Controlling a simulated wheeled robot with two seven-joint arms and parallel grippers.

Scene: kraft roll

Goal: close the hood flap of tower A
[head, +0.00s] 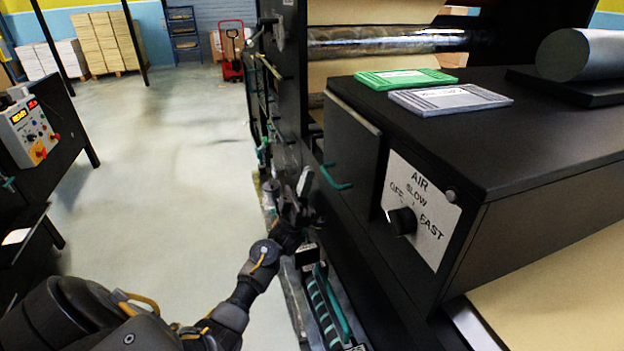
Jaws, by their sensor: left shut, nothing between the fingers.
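My left gripper (303,187) is shut and empty, in front of the dark machine side at the picture's middle. A teal handle (337,179) is just right of its fingers; I cannot tell whether they touch. A dark upright panel (350,150) stands at the near end of the black housing (470,140), above the handle. I cannot tell for sure whether this panel is the hood flap of tower A, and I see no tower label. My right gripper is not in view.
An AIR dial (403,221) is on the housing's front. Green (405,78) and grey (450,98) pads and a grey roll (583,55) lie on top. A control box (30,131) stands left. The floor (160,170) between is clear; a red pallet truck (231,50) is far back.

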